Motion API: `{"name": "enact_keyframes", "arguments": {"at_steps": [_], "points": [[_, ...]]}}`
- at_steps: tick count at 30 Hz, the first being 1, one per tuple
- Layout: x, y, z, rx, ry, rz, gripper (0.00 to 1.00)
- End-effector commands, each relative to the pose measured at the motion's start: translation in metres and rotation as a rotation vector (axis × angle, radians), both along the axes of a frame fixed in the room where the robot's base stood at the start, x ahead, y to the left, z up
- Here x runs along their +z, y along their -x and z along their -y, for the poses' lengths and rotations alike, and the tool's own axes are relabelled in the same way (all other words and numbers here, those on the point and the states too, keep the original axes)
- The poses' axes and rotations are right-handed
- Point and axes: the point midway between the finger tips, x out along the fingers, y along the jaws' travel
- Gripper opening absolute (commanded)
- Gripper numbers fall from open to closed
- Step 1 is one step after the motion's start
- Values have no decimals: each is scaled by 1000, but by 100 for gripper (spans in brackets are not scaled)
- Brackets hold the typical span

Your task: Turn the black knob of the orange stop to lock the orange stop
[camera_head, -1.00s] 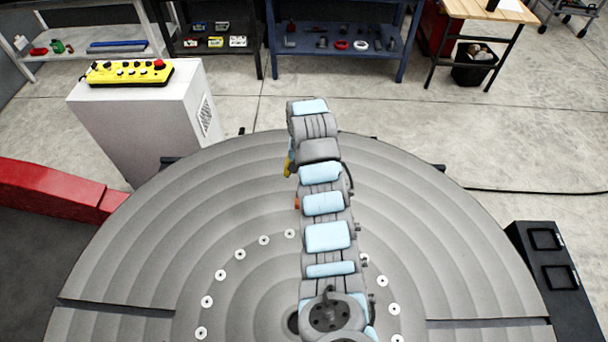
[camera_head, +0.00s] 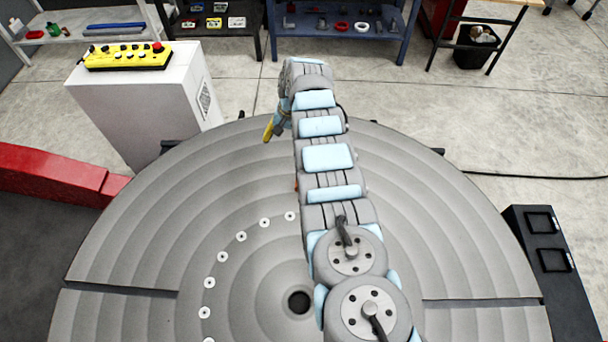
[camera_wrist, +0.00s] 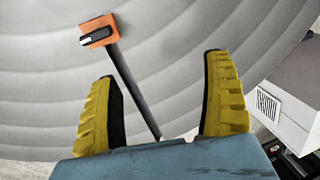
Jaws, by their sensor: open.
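The orange stop (camera_wrist: 99,31) shows in the wrist view at the upper left, above the grey ribbed disc. Its black knob (camera_wrist: 94,38) has a pale face and lies slantwise across the orange block. A dark rod (camera_wrist: 133,88) runs from the stop down toward my gripper's base. My gripper (camera_wrist: 160,66) is open and empty, with its two yellow fingers apart. The stop is beyond the left finger and not between the fingers. In the head view only a small orange bit (camera_head: 296,186) shows at my arm's left edge. A yellow finger (camera_head: 268,130) shows left of the arm's far end.
The large grey round table (camera_head: 180,215) fills the middle. A white pedestal (camera_head: 150,105) with a yellow control box (camera_head: 127,57) stands behind it at left. A red beam (camera_head: 50,175) lies at left and a black block (camera_head: 555,260) at right. Shelves stand at the back.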

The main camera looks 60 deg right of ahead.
Motion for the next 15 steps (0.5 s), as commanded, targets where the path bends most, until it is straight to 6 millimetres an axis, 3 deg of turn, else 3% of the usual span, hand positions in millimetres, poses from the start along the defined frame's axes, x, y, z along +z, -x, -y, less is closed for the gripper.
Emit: {"name": "enact_keyframes", "arguments": {"at_steps": [7,15], "points": [[16,-12,-3,8,-3,10,83],[28,-2,-11,25,20,-23,83]]}}
